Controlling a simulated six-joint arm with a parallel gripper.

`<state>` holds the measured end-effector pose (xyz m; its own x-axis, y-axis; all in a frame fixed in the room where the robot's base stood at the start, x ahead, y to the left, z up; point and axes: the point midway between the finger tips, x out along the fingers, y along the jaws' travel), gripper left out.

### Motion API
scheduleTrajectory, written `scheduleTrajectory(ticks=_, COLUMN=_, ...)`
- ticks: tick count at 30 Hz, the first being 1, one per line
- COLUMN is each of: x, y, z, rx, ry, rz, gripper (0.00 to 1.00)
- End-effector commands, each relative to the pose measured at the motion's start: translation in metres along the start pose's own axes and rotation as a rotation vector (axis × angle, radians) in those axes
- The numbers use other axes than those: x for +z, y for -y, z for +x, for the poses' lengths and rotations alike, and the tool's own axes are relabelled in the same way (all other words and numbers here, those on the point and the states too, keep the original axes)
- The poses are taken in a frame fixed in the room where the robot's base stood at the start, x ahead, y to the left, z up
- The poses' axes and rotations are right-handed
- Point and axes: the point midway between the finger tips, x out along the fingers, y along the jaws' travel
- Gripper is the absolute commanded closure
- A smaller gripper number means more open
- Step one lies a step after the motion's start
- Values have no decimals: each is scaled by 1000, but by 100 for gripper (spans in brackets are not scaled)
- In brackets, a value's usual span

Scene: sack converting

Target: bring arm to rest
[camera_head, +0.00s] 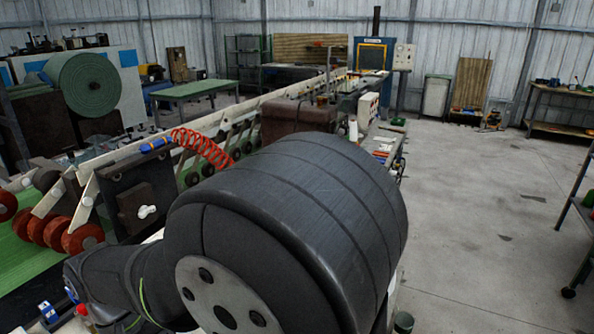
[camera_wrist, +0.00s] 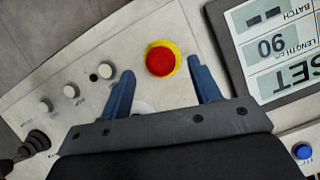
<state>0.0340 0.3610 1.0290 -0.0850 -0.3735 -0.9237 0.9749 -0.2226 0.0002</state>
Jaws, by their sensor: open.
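My gripper (camera_wrist: 163,92) shows in the wrist view with its two blue fingers spread apart and nothing between them. It hangs over a pale control panel (camera_wrist: 140,40). A red mushroom button (camera_wrist: 160,58) on a yellow ring sits just beyond the fingertips, between their lines; I cannot tell how high the fingers are above it. In the head view my arm's large dark joint (camera_head: 300,220) fills the lower middle and the gripper is not visible there.
In the head view a long machine (camera_head: 255,110) with a green roll (camera_head: 85,84) runs at left; clear concrete floor (camera_head: 480,210) lies at right.

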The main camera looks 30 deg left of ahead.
Motion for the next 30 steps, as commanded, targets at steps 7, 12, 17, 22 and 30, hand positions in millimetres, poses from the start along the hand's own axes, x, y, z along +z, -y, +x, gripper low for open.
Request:
scheduleTrajectory(ticks=7, x=-2, y=0, z=22, rx=0, ry=1, rz=-1, gripper=43)
scheduleTrajectory(ticks=12, x=-3, y=0, z=23, rx=0, ry=-2, rz=-1, gripper=43)
scheduleTrajectory(ticks=17, x=-3, y=0, z=23, rx=0, ry=-2, rz=-1, gripper=43)
scheduleTrajectory(ticks=22, x=-2, y=0, z=18, rx=0, ry=-2, rz=-1, gripper=43)
scheduleTrajectory(ticks=30, x=-1, y=0, z=-26, rx=-1, ry=-6, rz=0, gripper=43)
